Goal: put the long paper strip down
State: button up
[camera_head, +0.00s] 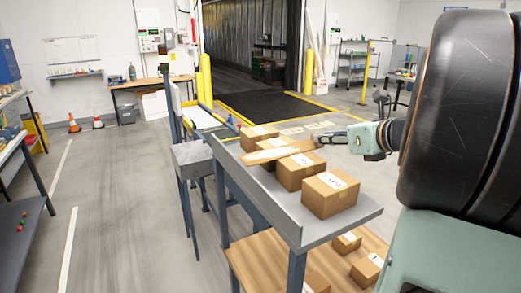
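A long tan paper strip (268,156) shows in the head view, stretching left from my gripper (322,139) over the row of boxes on the grey table (288,214). My gripper comes in from the right, and its fingers appear closed on the strip's right end. The strip looks roughly level and hides parts of the boxes behind it. Whether it touches a box top is too small to tell.
A near carton (328,196), a middle carton (294,177) and a far carton (257,133) stand on the table. More cartons lie on the wooden lower shelf (262,265). A small grey stand (192,154) is at left. The floor (120,190) further left is clear.

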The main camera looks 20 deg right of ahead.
jog(key=shift+w+a+f, duration=0.15)
jog(key=shift+w+f, duration=0.1)
jog(key=shift+w, duration=0.3)
jog(key=shift+s+r, duration=0.1)
jog(key=shift+s, duration=0.15)
jog(key=shift+c, duration=0.2)
grip_shut()
